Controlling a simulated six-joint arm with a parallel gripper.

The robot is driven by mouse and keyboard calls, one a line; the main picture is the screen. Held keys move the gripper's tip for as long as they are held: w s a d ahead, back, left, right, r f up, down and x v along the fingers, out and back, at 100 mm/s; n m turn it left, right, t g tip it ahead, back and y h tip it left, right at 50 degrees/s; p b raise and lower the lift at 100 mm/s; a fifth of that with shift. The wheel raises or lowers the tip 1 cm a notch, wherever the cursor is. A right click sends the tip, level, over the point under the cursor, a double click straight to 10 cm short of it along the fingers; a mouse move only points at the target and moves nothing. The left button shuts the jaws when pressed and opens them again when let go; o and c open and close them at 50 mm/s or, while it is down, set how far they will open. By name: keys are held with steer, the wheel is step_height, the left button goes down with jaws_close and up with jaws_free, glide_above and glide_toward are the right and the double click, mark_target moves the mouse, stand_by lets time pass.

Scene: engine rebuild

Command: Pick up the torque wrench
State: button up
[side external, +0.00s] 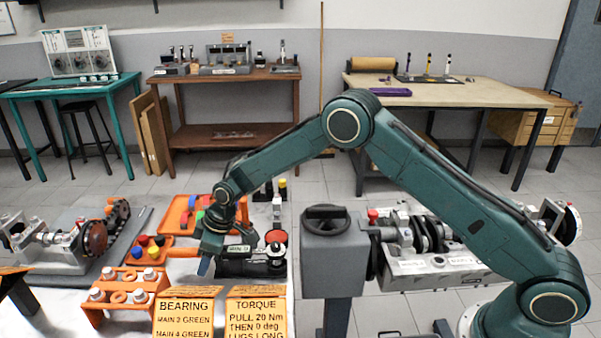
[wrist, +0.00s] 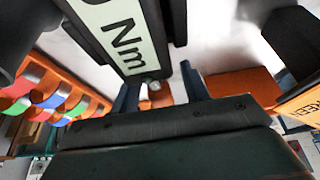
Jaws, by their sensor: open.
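A black device with a pale label (side external: 239,249) lies on the white bench, just right of my gripper (side external: 206,265). In the wrist view, a dark-framed pale label reading "Nm" (wrist: 125,42) is close to the camera at top left. It may be the torque wrench, but its full shape is cut off.
An orange tray with coloured bearing shells (wrist: 50,97) is at left in the wrist view. An orange rack (side external: 122,296) and two signs, BEARING (side external: 183,315) and TORQUE (side external: 256,315), stand in front. A grey stand (side external: 331,258) and engine block (side external: 440,268) are at right.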

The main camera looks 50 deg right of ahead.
jaws_close()
steer(key=shift+r, duration=0.2)
step_height(320, 180, up, 20)
steer(key=shift+f, duration=0.15)
stand_by(0.7)
stand_by(0.4)
